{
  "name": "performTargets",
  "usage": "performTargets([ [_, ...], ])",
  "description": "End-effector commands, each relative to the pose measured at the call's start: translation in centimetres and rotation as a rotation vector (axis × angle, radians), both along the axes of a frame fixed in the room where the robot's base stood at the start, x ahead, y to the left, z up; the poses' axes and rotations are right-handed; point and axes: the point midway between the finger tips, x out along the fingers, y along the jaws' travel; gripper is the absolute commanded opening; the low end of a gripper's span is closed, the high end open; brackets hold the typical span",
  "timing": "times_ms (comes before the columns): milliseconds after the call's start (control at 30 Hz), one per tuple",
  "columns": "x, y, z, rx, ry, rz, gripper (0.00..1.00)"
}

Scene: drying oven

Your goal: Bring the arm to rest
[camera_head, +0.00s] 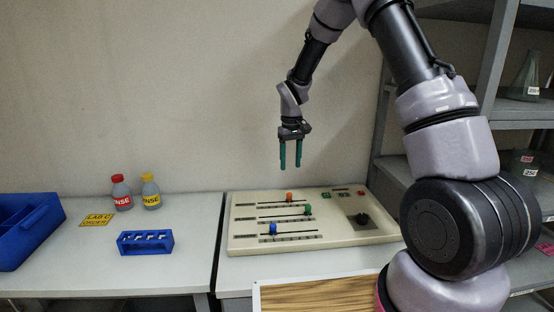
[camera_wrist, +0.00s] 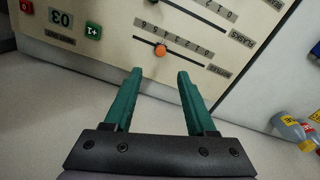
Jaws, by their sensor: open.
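My gripper (camera_head: 291,164) hangs above the back part of a cream control panel, its two teal fingers pointing down and apart, with nothing between them. In the wrist view my gripper (camera_wrist: 160,75) is open and empty, with the panel beyond the fingertips. The wrist view shows the orange slider (camera_wrist: 160,50) and a display reading 03 (camera_wrist: 61,17).
Left of the panel are a red-labelled bottle (camera_head: 121,194), a yellow-labelled bottle (camera_head: 151,192), a blue rack (camera_head: 146,242) and a blue bin (camera_head: 28,228). A grey shelf (camera_head: 482,110) with flasks stands at the right. A wood-grain board (camera_head: 310,296) is at the front.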

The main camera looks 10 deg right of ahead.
Motion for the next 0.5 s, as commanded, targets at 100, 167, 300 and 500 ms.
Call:
performTargets([
  [100, -0.7, -1.0, 3.6, 0.013, -0.038, -0.04, 0.56],
  [167, -1.4, -1.6, 5.9, 0.023, -0.063, -0.07, 0.56],
  [300, -3.8, -3.3, 11.4, 0.052, -0.123, -0.147, 0.56],
  [500, -8.2, -5.6, 17.8, 0.1, -0.208, -0.255, 0.56],
])
